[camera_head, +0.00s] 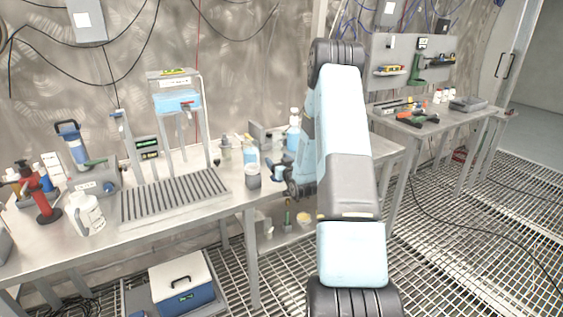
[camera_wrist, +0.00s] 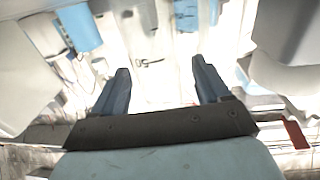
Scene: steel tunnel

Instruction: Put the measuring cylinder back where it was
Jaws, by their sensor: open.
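My gripper (camera_head: 280,175) is at the right end of the left bench, beside a small grey cup (camera_head: 253,178). In the wrist view my gripper (camera_wrist: 160,66) has its two dark fingers apart, with nothing clearly held between them. Beyond the fingers is a pale surface with dark marks (camera_wrist: 148,60) that look like a number. It may be part of the measuring cylinder, but I cannot tell. I cannot clearly pick out the measuring cylinder in the head view; my arm hides part of the bench end.
Bottles (camera_head: 250,152) and a spray bottle (camera_head: 293,135) stand close to my gripper. A ribbed drain tray (camera_head: 175,198) lies under a water dispenser (camera_head: 176,100) to the left. A white jug (camera_head: 86,213) stands at the front left. A blue cooler (camera_head: 182,285) sits below the bench.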

